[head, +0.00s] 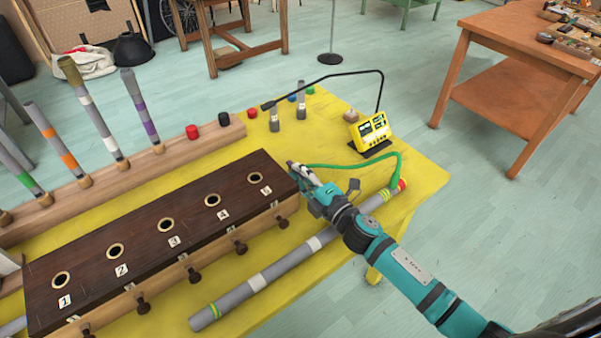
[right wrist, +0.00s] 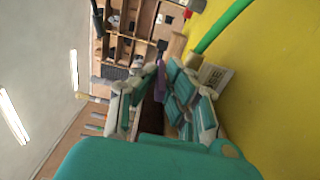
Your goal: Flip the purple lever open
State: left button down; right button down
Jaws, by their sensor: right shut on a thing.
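A purple lever-like piece (right wrist: 159,72) shows between the fingertips of my right gripper in the right wrist view. In the head view my right gripper (head: 297,173) is at the far right end of the dark wooden box (head: 142,241), beside the hole marked 5. Its fingers are closed in on the purple piece, which they hide in the head view. I cannot tell the lever's angle. The box has a row of numbered holes on top and dark knobs along its front. My left gripper is not in view.
A grey tube (head: 268,276) lies on the yellow table (head: 345,228) in front of the box. A green hose (head: 350,166) runs behind my right gripper near a yellow meter (head: 371,130). A wooden rail (head: 118,178) with several banded tubes stands behind the box.

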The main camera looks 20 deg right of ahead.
jog(key=shift+y, duration=0.3)
jog(key=shift+w+d+n+g+y, duration=0.15)
jog(key=shift+d+n+g+y, duration=0.2)
jog(key=shift+n+y, duration=0.2)
jog(key=shift+w+d+f+n+g+y, duration=0.1)
jog(key=shift+w+d+n+g+y, duration=0.1)
jog(key=shift+n+g+y, duration=0.5)
jog(key=shift+w+d+n+g+y+b, duration=0.1)
jog(key=shift+d+n+g+y+b, duration=0.1)
jog(key=shift+n+g+y+b, duration=0.6)
jog(key=shift+w+d+n+g+y+b, duration=0.15)
jog(key=shift+n+g+y+b, duration=0.3)
jog(key=shift+y, duration=0.3)
jog(key=shift+w+d+n+g+y+b, duration=0.1)
jog(key=shift+n+g+y+b, duration=0.35)
jog(key=shift+y, duration=0.25)
jog(key=c, duration=1.4)
grip_release()
jog(key=shift+c, duration=0.2)
